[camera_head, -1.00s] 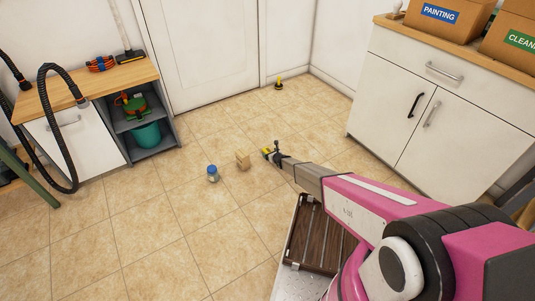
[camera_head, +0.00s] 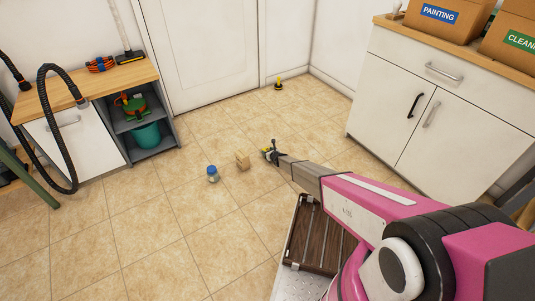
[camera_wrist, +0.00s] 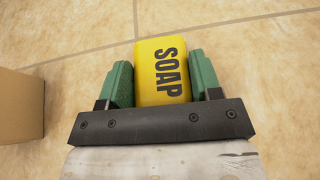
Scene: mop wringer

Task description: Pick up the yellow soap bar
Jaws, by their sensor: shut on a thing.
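The yellow soap bar (camera_wrist: 161,70), marked "SOAP" in black letters, sits between the two green fingers of my gripper (camera_wrist: 162,80) in the wrist view. Both fingers are against its sides, and the gripper is shut on it. In the head view my gripper (camera_head: 268,155) is at the end of my outstretched arm, low over the tiled floor. Only a small bit of yellow shows there. Whether the soap touches the floor or is slightly above it, I cannot tell.
A tan block (camera_head: 242,161) stands on the floor just left of my gripper, and a blue-capped jar (camera_head: 213,174) is farther left. A small yellow-and-black object (camera_head: 279,84) is near the far wall. A white cabinet (camera_head: 437,105) is at right. Floor around is mostly clear.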

